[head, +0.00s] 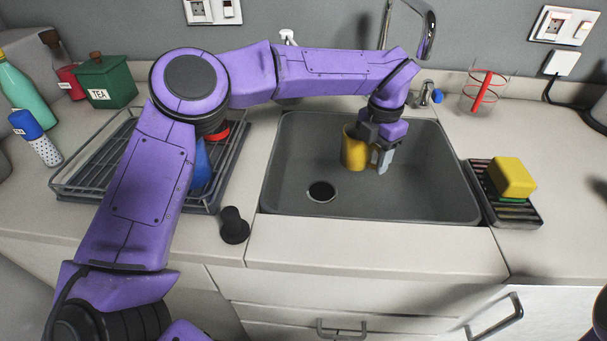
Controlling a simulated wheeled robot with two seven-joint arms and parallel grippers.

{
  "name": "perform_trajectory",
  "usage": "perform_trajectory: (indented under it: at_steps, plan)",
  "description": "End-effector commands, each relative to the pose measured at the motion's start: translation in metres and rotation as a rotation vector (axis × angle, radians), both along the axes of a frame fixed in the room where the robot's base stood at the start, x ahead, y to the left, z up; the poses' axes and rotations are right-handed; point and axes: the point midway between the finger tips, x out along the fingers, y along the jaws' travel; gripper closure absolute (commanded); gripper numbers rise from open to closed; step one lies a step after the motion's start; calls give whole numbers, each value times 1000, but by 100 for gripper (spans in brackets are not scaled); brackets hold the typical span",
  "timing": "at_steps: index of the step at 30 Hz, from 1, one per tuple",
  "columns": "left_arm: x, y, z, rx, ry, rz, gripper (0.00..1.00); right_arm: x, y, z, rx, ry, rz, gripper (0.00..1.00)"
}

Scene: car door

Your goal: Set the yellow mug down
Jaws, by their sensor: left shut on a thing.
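The yellow mug (353,150) is in the head view, inside the outline of the grey sink (430,185), toward its back middle. It looks upright. My left gripper (382,160) is at the mug's right side, pointing down, and is shut on it. The wrist hides part of the mug's right side, and its handle is not clearly seen. I cannot tell whether the mug's base touches the sink floor. My right gripper is not in view; only a bit of dark and purple arm shows at the lower right edge.
A wire dish rack (75,185) stands left of the sink, under my left arm. A yellow sponge (512,177) sits on a black tray (520,213) at the right. The tap (430,40) rises behind the sink. A dark stopper-like object (234,226) lies near the front left.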

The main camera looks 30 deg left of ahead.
Motion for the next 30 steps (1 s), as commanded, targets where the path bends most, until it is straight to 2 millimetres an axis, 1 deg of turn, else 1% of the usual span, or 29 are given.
perform_trajectory:
  at_steps: [1, 3, 6, 9, 11, 14, 24, 27, 30]
  plan:
    - [13, -5, -12, 2, 2, 7, 100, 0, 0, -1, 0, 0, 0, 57]
    - [28, -11, -27, 2, 2, 15, 100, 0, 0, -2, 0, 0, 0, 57]
    - [46, -18, -45, 1, 0, 24, 100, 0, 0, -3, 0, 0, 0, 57]
    - [55, -23, -55, 0, -3, 28, 100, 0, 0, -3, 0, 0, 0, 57]
    - [57, -20, -58, -1, -4, 31, 100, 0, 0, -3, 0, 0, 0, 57]
    - [52, -4, -58, -1, -6, 32, 100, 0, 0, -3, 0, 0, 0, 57]
    - [7, 94, -56, -4, -5, 33, 100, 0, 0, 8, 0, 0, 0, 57]
    - [-3, 117, -57, -4, -6, 32, 100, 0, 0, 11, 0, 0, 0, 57]
    - [-8, 130, -57, -2, -6, 30, 100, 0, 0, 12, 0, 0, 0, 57]
